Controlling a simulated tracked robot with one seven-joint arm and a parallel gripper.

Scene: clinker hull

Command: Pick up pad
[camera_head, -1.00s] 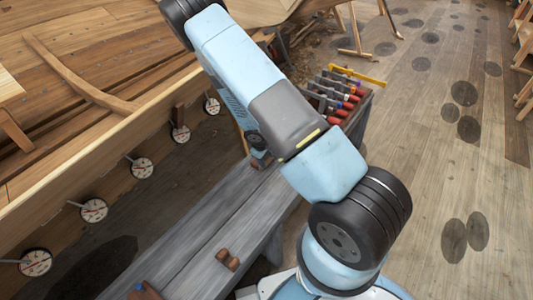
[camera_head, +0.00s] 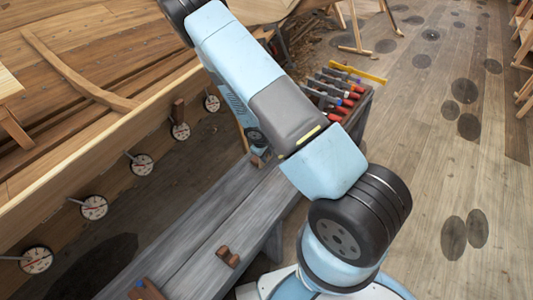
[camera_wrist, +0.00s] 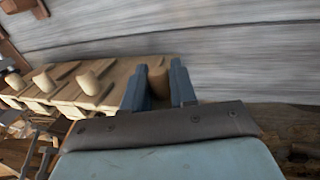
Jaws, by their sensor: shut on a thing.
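In the wrist view my gripper (camera_wrist: 158,88) has its two dark blue fingers closed on a brown, rounded piece, which I take to be the pad (camera_wrist: 158,80). Only its upper part shows between the fingers; its lower part is hidden. In the head view my arm hides most of the gripper, which is near the far end of the grey bench (camera_head: 190,255). I cannot tell from these views how far the pad is from the bench top.
A small brown wooden piece (camera_head: 228,257) lies on the bench nearer my base. A rack of red- and blue-handled tools (camera_head: 338,92) stands beyond the bench. The plank hull (camera_head: 80,165) with round dial-like discs (camera_head: 94,207) runs along the left. Floor at right is open.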

